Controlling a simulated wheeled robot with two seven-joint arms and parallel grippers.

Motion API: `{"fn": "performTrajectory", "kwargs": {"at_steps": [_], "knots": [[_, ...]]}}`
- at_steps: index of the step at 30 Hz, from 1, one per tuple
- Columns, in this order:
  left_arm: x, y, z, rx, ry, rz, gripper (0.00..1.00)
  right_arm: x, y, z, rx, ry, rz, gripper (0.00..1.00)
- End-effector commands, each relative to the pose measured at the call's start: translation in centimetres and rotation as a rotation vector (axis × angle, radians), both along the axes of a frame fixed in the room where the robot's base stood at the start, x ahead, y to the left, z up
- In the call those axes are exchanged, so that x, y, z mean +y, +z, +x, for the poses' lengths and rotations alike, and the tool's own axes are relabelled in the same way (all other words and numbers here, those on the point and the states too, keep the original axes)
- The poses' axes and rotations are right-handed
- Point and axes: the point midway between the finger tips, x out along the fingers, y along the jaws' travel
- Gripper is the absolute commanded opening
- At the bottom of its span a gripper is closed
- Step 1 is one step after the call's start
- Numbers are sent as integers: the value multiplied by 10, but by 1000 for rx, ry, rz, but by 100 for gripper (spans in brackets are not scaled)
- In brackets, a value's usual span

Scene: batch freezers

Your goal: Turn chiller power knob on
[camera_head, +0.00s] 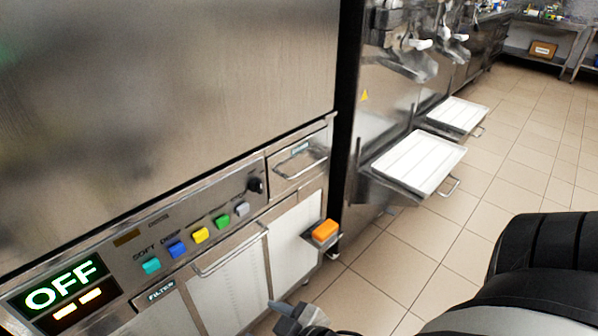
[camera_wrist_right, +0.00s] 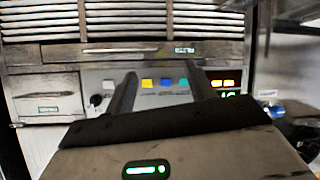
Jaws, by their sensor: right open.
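The dark round power knob (camera_head: 255,185) sits at the right end of the chiller's control panel (camera_head: 118,254) in the head view. The panel's display (camera_head: 62,288) reads OFF in green. In the right wrist view, which looks turned over, the knob (camera_wrist_right: 96,100) shows at the left, outside the two fingers and apart from them. My right gripper (camera_wrist_right: 163,78) is open and empty, with coloured buttons seen between its fingers. A grey gripper part (camera_head: 290,318) shows at the bottom edge of the head view, below the panel. My left gripper is not in view.
Teal, blue, yellow (camera_head: 200,235), green and grey buttons line the panel left of the knob. White trays (camera_head: 418,160) jut out at right. The tiled floor is clear.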

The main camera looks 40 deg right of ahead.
Motion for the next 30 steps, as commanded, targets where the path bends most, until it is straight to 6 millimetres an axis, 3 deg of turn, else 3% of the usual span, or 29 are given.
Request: {"fn": "performTrajectory", "kwargs": {"at_steps": [1, 3, 6, 10, 13, 17, 30], "knots": [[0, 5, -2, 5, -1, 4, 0, -34, 11, 19, -103, 20, -176, 55], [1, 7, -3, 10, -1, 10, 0, -78, 27, 40, -248, 64, -453, 55], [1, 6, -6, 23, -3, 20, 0, -129, 52, 59, -412, 138, -823, 55], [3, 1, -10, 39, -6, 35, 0, -167, 73, 68, -531, 221, -1156, 55], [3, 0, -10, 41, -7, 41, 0, -177, 79, 73, -569, 253, -1266, 55], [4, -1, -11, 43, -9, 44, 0, -177, 80, 87, -578, 259, -1283, 55], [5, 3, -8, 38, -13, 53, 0, -169, 80, 180, -577, 255, -1277, 55]]}}
